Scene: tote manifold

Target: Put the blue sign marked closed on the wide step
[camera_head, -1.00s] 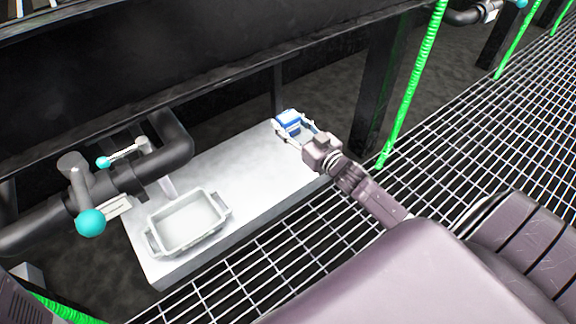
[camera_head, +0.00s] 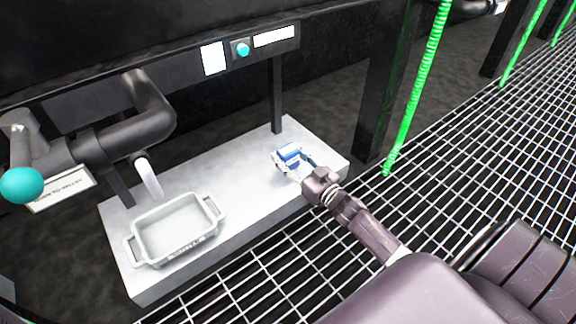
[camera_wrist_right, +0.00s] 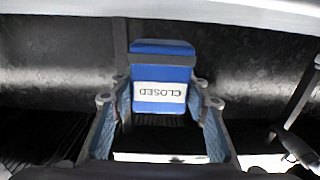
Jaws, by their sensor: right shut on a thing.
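The blue sign (camera_head: 289,152) is between the fingers of my right gripper (camera_head: 287,163), over the right part of the wide pale step (camera_head: 240,170). In the right wrist view the sign (camera_wrist_right: 162,70) shows a white label reading CLOSED, upside down. The fingers of my right gripper (camera_wrist_right: 160,103) are on both sides of it and shut on it. I cannot tell whether the sign's base touches the step. My left gripper is not in view.
A grey tote (camera_head: 178,232) with handles sits on the left part of the step. A dark post (camera_head: 277,95) stands at the step's back edge. Pipes and a teal-knobbed valve (camera_head: 22,185) are at left. A green hose (camera_head: 415,95) hangs at right. The step's middle is clear.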

